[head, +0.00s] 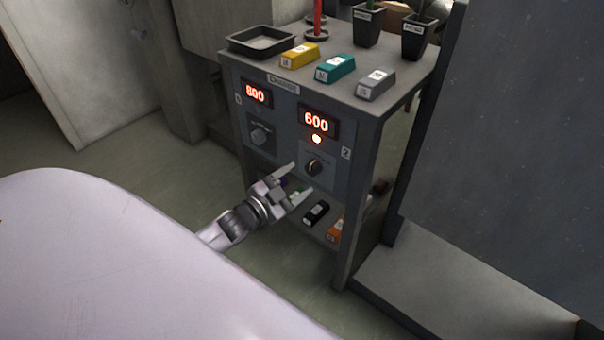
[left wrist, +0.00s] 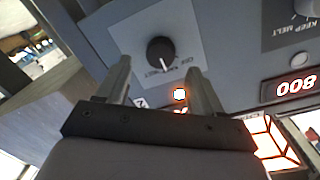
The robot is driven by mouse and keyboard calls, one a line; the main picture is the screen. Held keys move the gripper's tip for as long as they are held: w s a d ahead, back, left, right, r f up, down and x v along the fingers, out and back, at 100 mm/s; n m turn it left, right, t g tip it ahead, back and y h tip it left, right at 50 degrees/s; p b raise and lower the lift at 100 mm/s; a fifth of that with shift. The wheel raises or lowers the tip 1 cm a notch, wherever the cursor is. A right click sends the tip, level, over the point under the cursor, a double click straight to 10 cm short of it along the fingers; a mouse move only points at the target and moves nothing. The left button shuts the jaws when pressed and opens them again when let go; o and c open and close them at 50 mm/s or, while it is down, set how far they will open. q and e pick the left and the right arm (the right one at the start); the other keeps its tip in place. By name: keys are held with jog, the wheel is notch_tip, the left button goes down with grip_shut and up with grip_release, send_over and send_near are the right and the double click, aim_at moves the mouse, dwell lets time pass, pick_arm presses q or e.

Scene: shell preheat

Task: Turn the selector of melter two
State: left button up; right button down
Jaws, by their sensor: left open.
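The selector of melter two (head: 314,167) is a dark round knob on the right panel of the grey stand, below a lit orange lamp (head: 317,139) and a display (head: 316,122) reading 600. The selector (left wrist: 160,52) also shows in the left wrist view, with a pale pointer mark aimed down the picture. My left gripper (head: 301,179) is open and empty, in front of the panel just below the selector. In the left wrist view the selector lies ahead of the gap between the fingers, apart from both. My right gripper is not in view.
Melter one's knob (head: 259,135) sits to the left under a display (head: 257,93) reading 800. Yellow, teal and grey blocks, a black tray (head: 262,42) and pots stand on top. A lower shelf holds several small blocks. A grey wall (head: 500,140) stands at the right.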

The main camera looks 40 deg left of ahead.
pick_arm(q)
jog(key=s, duration=0.3)
jog(key=shift+s+a+r, duration=0.1)
jog(key=shift+s+a, duration=0.1)
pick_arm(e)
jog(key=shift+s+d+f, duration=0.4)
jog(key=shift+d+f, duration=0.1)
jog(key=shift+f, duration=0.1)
